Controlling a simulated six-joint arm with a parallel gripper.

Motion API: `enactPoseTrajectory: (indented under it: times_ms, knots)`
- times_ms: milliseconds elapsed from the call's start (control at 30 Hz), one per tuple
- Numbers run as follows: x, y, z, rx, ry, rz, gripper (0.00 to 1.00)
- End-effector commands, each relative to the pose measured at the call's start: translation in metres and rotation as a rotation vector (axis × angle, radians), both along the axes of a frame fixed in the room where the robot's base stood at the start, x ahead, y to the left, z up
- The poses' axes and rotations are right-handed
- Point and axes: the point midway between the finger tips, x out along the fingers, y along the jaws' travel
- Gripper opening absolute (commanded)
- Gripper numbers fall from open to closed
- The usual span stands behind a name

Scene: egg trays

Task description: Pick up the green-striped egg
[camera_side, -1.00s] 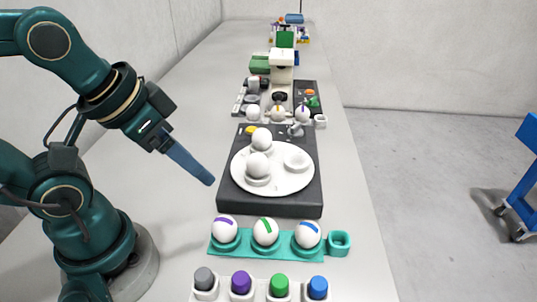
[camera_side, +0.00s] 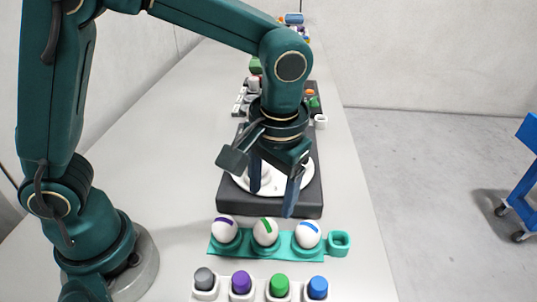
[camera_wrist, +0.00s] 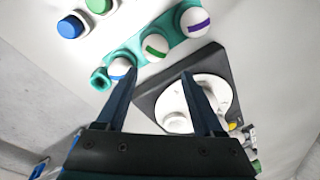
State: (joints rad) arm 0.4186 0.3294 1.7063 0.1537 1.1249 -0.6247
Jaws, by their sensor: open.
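The green-striped egg (camera_side: 265,232) is white and sits in the middle cup of the teal tray (camera_side: 228,250), between a purple-striped egg (camera_side: 225,229) and a blue-striped egg (camera_side: 308,235). It also shows in the wrist view (camera_wrist: 155,47), beyond my fingertips. My gripper (camera_side: 272,203) is open and empty, fingers pointing down. In the side view its fingertips are above the front part of the dark platform, behind the egg tray and apart from the eggs. In the wrist view my gripper (camera_wrist: 157,74) partly overlaps the blue-striped egg (camera_wrist: 121,69) with one finger.
The dark platform (camera_side: 232,205) carries a white round plate (camera_side: 306,178), partly hidden by my gripper. An empty teal cup (camera_side: 339,243) is at the tray's right end. More stations stand farther back.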

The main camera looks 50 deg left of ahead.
Motion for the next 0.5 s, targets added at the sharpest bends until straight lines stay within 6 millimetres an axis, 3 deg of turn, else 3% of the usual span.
enactPoseTrajectory:
  times_ms: [200, 500]
  knots:
    - [-0.009, -0.01, -0.024, 0.033, 0.069, -0.053, 0.69]
    - [-0.011, -0.004, -0.059, 0.034, 0.069, -0.055, 0.69]
